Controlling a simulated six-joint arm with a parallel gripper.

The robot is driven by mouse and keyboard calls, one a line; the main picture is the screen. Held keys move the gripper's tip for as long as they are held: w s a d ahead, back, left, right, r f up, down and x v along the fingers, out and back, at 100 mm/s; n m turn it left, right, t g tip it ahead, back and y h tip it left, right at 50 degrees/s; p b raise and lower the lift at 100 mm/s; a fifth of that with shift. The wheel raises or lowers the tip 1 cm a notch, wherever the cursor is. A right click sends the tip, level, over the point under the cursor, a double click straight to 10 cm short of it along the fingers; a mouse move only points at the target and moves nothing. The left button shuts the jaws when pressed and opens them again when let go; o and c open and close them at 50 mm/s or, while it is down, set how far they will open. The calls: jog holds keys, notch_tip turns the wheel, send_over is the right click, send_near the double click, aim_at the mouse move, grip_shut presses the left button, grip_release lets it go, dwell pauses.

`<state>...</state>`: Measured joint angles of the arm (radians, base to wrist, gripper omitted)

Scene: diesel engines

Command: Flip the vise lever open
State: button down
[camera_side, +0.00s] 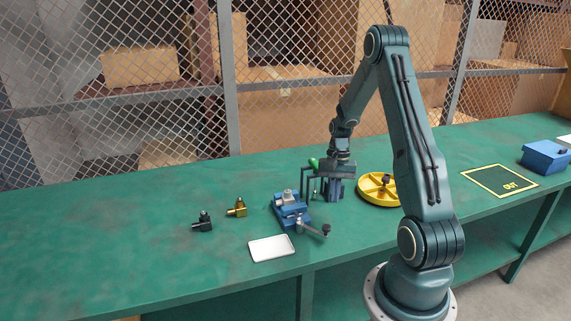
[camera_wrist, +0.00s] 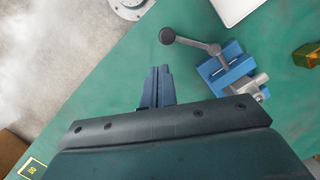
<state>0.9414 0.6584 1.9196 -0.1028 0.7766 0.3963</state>
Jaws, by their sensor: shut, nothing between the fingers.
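The blue vise (camera_side: 290,210) stands on the green bench, with a metal part in or on its jaws. In the wrist view the vise (camera_wrist: 228,72) is at the upper right. Its grey lever with a dark knob (camera_side: 313,229) sticks out at the front toward the right; in the wrist view the lever (camera_wrist: 192,42) points left from the vise. My gripper (camera_side: 334,200) is just behind and right of the vise, pointing down. In the wrist view my gripper's blue fingers (camera_wrist: 156,84) are together and empty, apart from the lever.
A white tray (camera_side: 272,248) lies in front of the vise. A black fitting (camera_side: 203,221) and a brass fitting (camera_side: 237,208) are left of it. A yellow round tray (camera_side: 372,196) is right of my gripper. An "OUT" square (camera_side: 485,179) and blue box (camera_side: 545,156) are farther right.

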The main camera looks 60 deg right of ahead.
jog(key=shift+v, duration=1.35)
jog(key=shift+s, duration=0.1)
jog(key=w+a+r+n+t+h, duration=0.1)
jog(key=w+a+r+n, duration=0.15)
jog(key=a+r, duration=0.55)
jog(key=w+a+r+n+t+h, duration=0.1)
jog(key=w+a+r+n+h, duration=0.1)
jog(key=a+r+n, duration=0.4)
jog(key=s+a+r+n+t, duration=0.2)
jog(key=s+a+r+n, duration=0.1)
jog(key=a, duration=0.5)
jog(key=s+a+r+n+t, duration=0.2)
jog(key=s+a+r+n, duration=0.1)
jog(key=s+a+r, duration=0.3)
jog(key=s+a, duration=0.2)
jog(key=a, duration=0.1)
jog(key=shift+s+a+y, duration=0.2)
jog(key=shift+s+y, duration=0.1)
jog(key=shift+s, duration=0.05)
